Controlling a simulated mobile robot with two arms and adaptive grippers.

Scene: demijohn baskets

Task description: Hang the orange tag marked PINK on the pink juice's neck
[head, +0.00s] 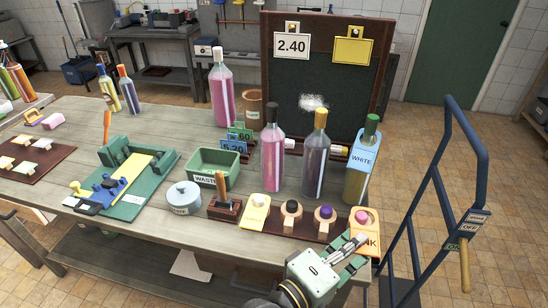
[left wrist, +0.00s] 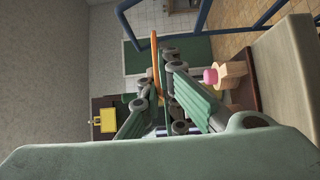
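The orange tag (head: 374,243) shows the letters "NK" at the front right table corner; its left part is hidden. My left gripper (head: 356,246) is at this tag, its fingers over the lettering. In the left wrist view the tag's thin orange edge (left wrist: 155,62) stands between the fingertips (left wrist: 157,85), and the gripper looks shut on it. A pink bottle with a dark top (head: 272,155) stands behind the stopper rack, its neck bare. My right gripper is not in view.
A dark bottle with an orange top (head: 315,155) and a bottle with a blue WHITE tag (head: 361,165) stand right of the pink one. A rack with stoppers (head: 305,226) lies in front. A chalkboard (head: 320,85) stands behind. A blue trolley frame (head: 440,190) is at right.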

